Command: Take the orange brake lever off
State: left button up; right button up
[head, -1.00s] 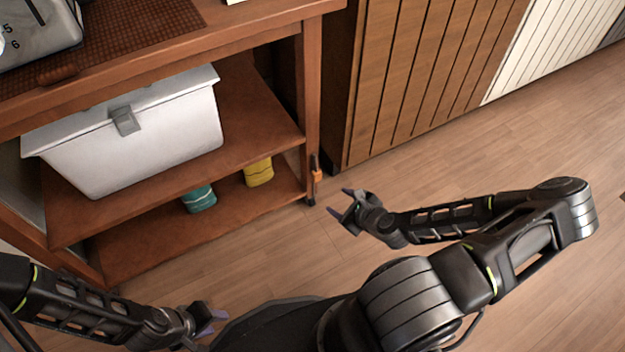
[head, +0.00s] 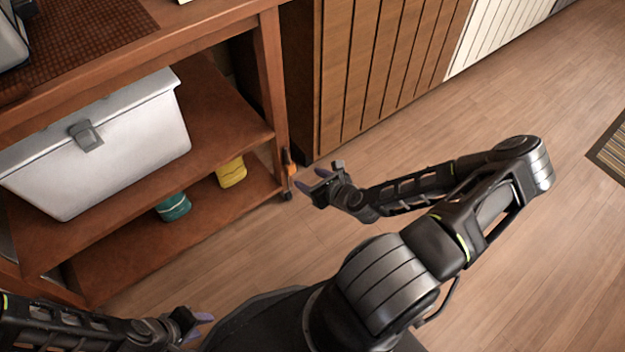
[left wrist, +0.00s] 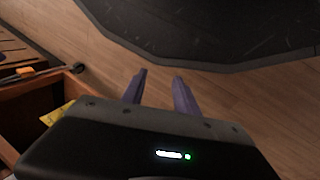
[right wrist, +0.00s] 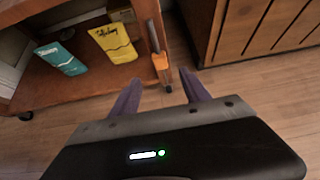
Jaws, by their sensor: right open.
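The orange brake lever (head: 289,160) is on the lower part of the wooden cart's near right corner post, just above a caster. In the right wrist view the lever (right wrist: 160,65) shows upright, ahead of and between the fingertips. My right gripper (head: 309,178) is open and empty, a short way to the right of the lever and apart from it. My left gripper (head: 200,326) is open and empty at the bottom of the head view, far from the lever. An orange piece (left wrist: 25,72) near a caster also shows in the left wrist view.
The cart's middle shelf (head: 222,125) holds a white lidded bin (head: 120,150). Its bottom shelf (head: 140,245) holds a teal pack (head: 173,207) and a yellow pack (head: 231,172). A slatted wooden cabinet (head: 375,75) stands close behind the post.

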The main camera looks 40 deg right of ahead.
aim_at(292, 170)
jog(key=b+x, duration=0.5)
jog(key=x, duration=0.4)
jog(key=shift+f, duration=0.25)
jog(key=shift+b+x, duration=0.55)
jog(key=shift+x, duration=0.35)
jog(key=shift+r, duration=0.15)
jog(key=shift+c, duration=0.5)
grip_shut()
